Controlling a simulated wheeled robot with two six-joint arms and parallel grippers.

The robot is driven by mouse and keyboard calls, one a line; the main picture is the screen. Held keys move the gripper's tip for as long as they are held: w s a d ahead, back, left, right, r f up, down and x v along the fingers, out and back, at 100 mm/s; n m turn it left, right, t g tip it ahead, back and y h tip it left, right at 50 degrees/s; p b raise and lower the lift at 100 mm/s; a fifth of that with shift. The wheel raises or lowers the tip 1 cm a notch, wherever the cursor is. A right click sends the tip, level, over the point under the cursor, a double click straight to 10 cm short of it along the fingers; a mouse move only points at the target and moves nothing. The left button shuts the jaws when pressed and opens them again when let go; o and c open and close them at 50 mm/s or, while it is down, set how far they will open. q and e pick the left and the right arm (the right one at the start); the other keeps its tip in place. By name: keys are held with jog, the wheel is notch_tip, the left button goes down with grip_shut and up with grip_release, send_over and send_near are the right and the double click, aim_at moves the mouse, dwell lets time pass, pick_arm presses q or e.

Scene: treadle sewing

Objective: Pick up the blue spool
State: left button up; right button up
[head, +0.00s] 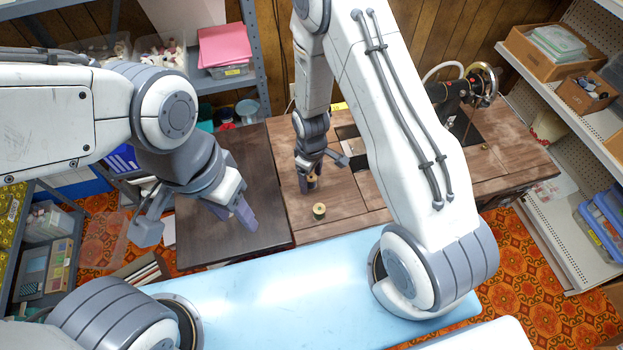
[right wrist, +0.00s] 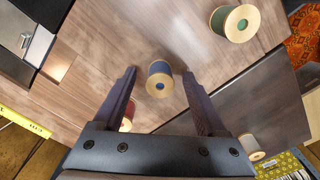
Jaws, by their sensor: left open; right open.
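The blue spool (right wrist: 159,80) stands on the wooden sewing table (head: 345,212). In the right wrist view it lies between the two fingertips of my open right gripper (right wrist: 159,74), with a gap on each side. In the head view my right gripper (head: 320,172) is low over the table, and a spool (head: 312,181) shows partly hidden at its fingers, its thread colour hard to tell. I cannot tell whether the fingers reach down around the blue spool. My left gripper (head: 196,226) is open and empty over the dark left leaf of the table.
A green spool (right wrist: 234,22) stands near the blue one, also in the head view (head: 319,211). A red spool (right wrist: 127,115) is partly behind a finger, and a pale spool (right wrist: 250,147) is on the dark leaf. The sewing machine (head: 455,95) stands to the right.

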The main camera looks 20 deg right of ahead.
jog(key=shift+f, duration=0.15)
grip_shut()
jog(key=shift+r, duration=0.45)
jog(key=r, duration=0.3)
jog(key=shift+s+d+r+b, duration=0.1)
jog(key=shift+d+r+b, duration=0.1)
jog(key=shift+r+b, duration=0.2)
jog(key=s+d+r, duration=0.6)
jog(key=d, duration=0.3)
jog(key=shift+s+d+r+b, duration=0.15)
jog(key=shift+r+b, duration=0.05)
jog(key=shift+b, duration=0.2)
